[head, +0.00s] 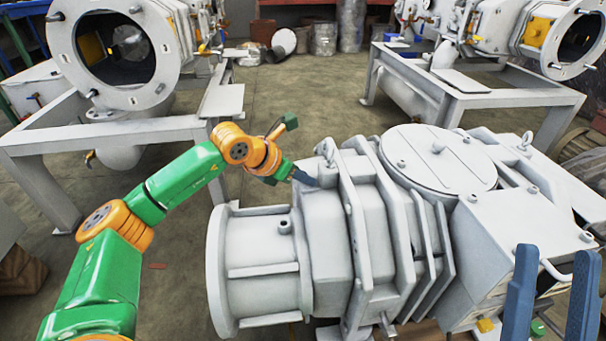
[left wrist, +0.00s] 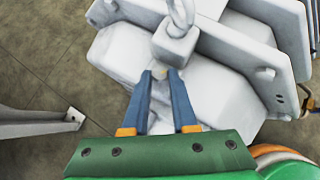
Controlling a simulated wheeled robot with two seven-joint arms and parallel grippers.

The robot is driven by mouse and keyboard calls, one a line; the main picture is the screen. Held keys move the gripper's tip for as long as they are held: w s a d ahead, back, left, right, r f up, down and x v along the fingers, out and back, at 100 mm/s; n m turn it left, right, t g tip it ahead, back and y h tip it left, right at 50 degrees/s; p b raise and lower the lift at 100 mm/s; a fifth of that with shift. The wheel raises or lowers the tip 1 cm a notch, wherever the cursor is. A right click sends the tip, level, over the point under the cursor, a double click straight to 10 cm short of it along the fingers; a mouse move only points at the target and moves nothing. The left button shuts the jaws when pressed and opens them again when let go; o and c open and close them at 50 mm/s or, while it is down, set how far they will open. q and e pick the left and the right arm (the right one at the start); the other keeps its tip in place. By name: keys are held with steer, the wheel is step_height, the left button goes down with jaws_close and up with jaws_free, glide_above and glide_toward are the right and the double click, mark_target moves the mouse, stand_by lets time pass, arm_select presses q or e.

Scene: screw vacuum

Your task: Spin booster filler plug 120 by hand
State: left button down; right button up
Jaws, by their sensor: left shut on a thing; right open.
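The large grey vacuum booster (head: 390,220) lies across the middle and right of the head view. My left gripper (head: 308,180) reaches the top of its casing near a lifting eye. In the left wrist view my left gripper's blue fingertips (left wrist: 160,76) close together on a small pale filler plug (left wrist: 159,71) on the casing, just below the base of the lifting eye (left wrist: 180,30). The plug is mostly hidden by the fingers, and I cannot make it out in the head view. My right gripper (head: 556,255) is open and empty over the booster's right end.
A round cover (head: 438,158) lies on top of the booster, with raised ribs beside it. Two more pump units on grey frames (head: 45,145) stand behind, left and right. The concrete floor (head: 310,105) between them is clear. Bins and cans stand at the back.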

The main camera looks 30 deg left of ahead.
arm_select(q)
steer(key=c, duration=0.7)
jaws_free()
steer(key=shift+f, duration=0.1)
